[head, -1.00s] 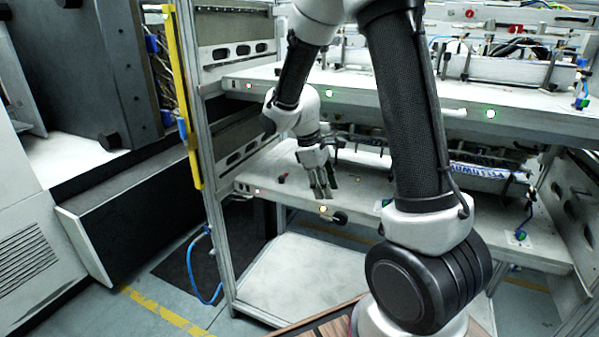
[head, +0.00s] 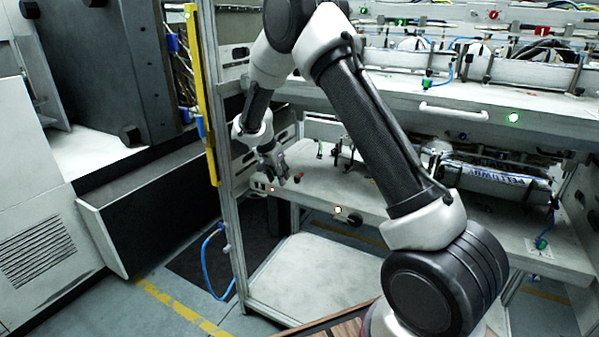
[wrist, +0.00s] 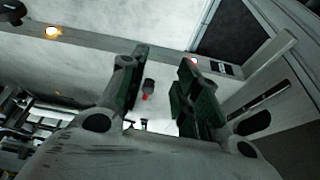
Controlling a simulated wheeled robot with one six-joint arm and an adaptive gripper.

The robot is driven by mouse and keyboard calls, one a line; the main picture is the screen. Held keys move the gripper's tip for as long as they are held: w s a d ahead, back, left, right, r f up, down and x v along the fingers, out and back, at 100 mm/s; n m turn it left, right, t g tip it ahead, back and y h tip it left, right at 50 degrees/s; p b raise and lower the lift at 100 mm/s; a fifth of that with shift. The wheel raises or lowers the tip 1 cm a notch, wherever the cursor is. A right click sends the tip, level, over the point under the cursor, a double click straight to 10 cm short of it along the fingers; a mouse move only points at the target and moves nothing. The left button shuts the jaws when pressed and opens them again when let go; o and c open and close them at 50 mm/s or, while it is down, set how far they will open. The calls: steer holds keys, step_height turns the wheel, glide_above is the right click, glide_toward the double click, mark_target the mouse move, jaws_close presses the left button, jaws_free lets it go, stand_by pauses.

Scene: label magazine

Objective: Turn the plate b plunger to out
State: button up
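My gripper (head: 274,174) is over the left end of the lower shelf plate (head: 325,188) in the head view. In the wrist view my gripper (wrist: 160,72) is open, with its two dark green finger pads apart and nothing between them in contact. A small dark plunger-like knob with a red part (wrist: 148,90) shows in the gap between the fingers, nearer the left finger. I cannot read any plate b label or tell the plunger's setting.
The upper shelf (head: 400,100) overhangs the lower one. A frame post with a yellow strip (head: 203,95) stands left of my gripper. An amber light (head: 338,210) and a dark knob (head: 372,220) are on the shelf's front edge. A blue-lettered roll (head: 495,181) lies at right.

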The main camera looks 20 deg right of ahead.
glide_toward(301, 174)
steer(key=f, duration=0.3)
steer(key=shift+w+d, duration=0.1)
steer(key=shift+w, duration=0.1)
steer(key=x, duration=0.3)
steer(key=shift+w+d+f, duration=0.2)
steer(key=shift+w+d, duration=0.1)
steer(key=shift+d, duration=0.05)
steer(key=shift+w+d+f, duration=0.15)
steer(key=shift+d+f, duration=0.1)
steer(key=shift+f, duration=0.4)
jaws_close()
